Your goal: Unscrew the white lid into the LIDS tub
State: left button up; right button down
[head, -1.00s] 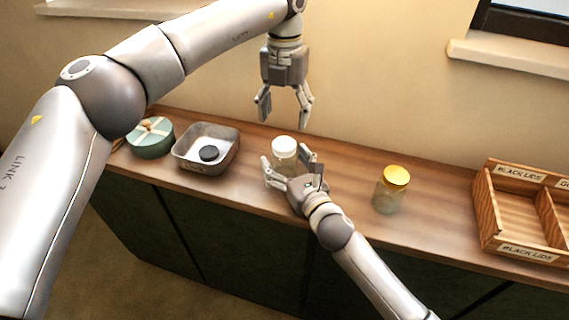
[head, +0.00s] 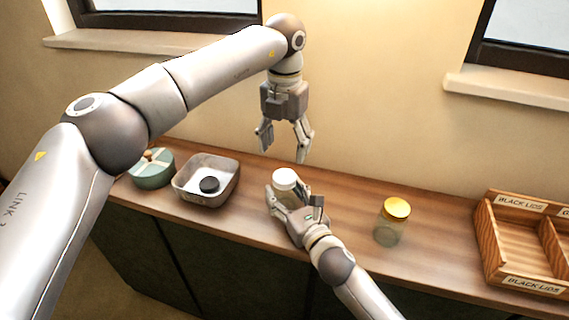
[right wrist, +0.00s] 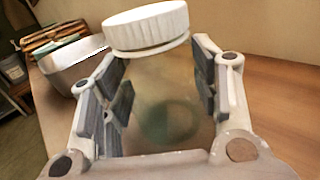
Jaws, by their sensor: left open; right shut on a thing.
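The white lid (head: 285,178) sits on top of a clear jar on the wooden counter; it also shows in the right wrist view (right wrist: 146,27). My right gripper (head: 291,201) is shut on the clear jar (right wrist: 160,100), with its fingers on both sides of the jar below the lid. My left gripper (head: 284,146) is open and empty, pointing down above the jar with a gap to the lid. A grey metal tub (head: 222,185) stands left of the jar with a black lid (head: 209,185) inside. I cannot read a LIDS label on it.
A jar with a yellow lid (head: 396,209) stands to the right. A wooden divided box (head: 487,241) labelled BLACK LIDS is at the far right. A round green box (head: 152,174) stands left of the tub. Bare counter (head: 345,210) lies between the two jars.

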aim_at(284, 176)
pick_arm(q)
jog(key=m, duration=0.4)
jog(key=shift+m, duration=0.4)
jog(key=m, duration=0.6)
jog(key=shift+m, duration=0.3)
jog(key=m, duration=2.2)
jog(key=shift+f+m, duration=0.35)
jog(key=shift+m, duration=0.15)
notch_tip(284, 176, down, 7)
jog(key=shift+f, duration=0.2)
jog(key=shift+c, duration=0.2)
